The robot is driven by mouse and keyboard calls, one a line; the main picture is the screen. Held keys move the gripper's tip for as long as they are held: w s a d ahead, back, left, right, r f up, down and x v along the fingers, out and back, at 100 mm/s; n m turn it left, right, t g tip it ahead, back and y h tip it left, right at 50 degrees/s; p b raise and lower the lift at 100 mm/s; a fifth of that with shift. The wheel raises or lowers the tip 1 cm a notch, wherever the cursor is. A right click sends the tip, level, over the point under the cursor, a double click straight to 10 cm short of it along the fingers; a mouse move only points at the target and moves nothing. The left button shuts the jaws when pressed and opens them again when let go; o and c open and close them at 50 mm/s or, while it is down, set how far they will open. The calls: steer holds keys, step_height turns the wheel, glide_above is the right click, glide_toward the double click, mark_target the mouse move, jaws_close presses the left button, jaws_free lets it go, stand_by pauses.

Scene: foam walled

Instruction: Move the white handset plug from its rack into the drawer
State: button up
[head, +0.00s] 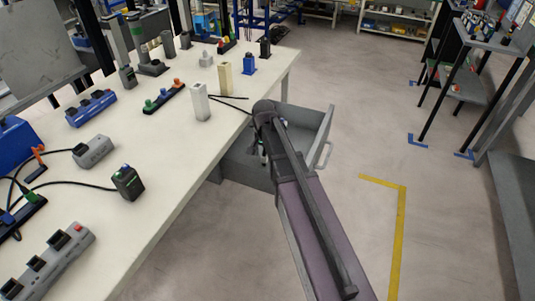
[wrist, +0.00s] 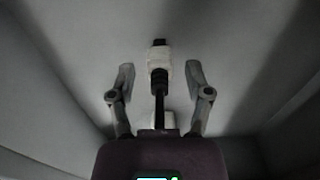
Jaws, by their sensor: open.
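A white plug (wrist: 159,60) with a black tip and a black collar shows in the wrist view, against the pale grey inside of the drawer. A black lead runs from it toward my palm, where a second small white piece (wrist: 163,119) shows. My gripper (wrist: 159,70) is open, one finger on each side of the plug, with gaps on both sides. In the head view the drawer (head: 303,119) is pulled out beside the bench, and my arm reaches down into it. My arm hides the fingers and the plug there. I cannot tell which holder is the plug's rack.
The bench (head: 165,150) carries a white upright block (head: 200,102), a cream block (head: 225,77), a dark strip with coloured plugs (head: 164,97), power strips and loose cables. Open floor lies to the right, with yellow tape (head: 402,225) and a shelf rack farther off.

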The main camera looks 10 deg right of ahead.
mark_target(264, 152)
steer(key=shift+r+p, duration=6)
steer(key=shift+r, duration=0.1)
steer(key=s+d+n, duration=0.1)
steer(key=s+n, duration=0.6)
steer(key=s, duration=0.9)
steer(key=shift+c, duration=0.5)
steer(key=shift+s, duration=0.1)
